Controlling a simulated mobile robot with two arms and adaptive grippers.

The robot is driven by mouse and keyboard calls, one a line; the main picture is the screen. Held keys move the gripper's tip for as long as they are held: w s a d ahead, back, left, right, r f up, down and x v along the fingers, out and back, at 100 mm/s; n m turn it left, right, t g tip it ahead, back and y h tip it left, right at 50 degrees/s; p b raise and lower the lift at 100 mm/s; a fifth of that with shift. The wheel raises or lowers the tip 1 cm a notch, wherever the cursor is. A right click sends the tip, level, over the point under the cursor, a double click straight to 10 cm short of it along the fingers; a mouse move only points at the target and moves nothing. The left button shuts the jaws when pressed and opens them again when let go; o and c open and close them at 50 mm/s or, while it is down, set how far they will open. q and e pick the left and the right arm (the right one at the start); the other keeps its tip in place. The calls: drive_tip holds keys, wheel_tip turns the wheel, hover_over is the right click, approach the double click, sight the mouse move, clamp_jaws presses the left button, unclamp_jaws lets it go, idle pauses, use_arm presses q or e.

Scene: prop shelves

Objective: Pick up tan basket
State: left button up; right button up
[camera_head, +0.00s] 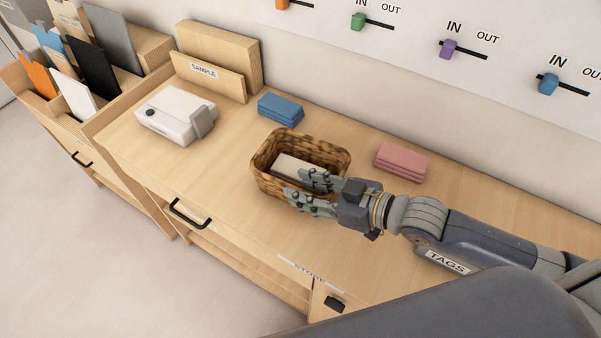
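The tan woven basket (265,180) stands upright on the wooden counter, with a pale item (292,165) lying inside it. My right gripper (303,188) reaches in from the right at the basket's near right side. One finger is over the basket's inside and the other is on the near outer side, with the rim between them. The fingers are apart; I cannot see clearly whether they touch the wall. The gripper hides the basket's near right corner. My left gripper is not in view.
A blue folded stack (281,108) lies behind the basket and a pink folded stack (401,161) lies to its right. A white device (176,114) and a SAMPLE board (208,76) are at left. Wall sliders (450,48) are above. The counter (215,185) left of the basket is clear.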

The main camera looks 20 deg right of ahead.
sight(284, 184)
drive_tip(key=p+x, duration=0.1)
drive_tip(key=x, duration=0.5)
drive_tip(key=shift+s, duration=0.1)
drive_tip(key=shift+c, duration=0.5)
clamp_jaws()
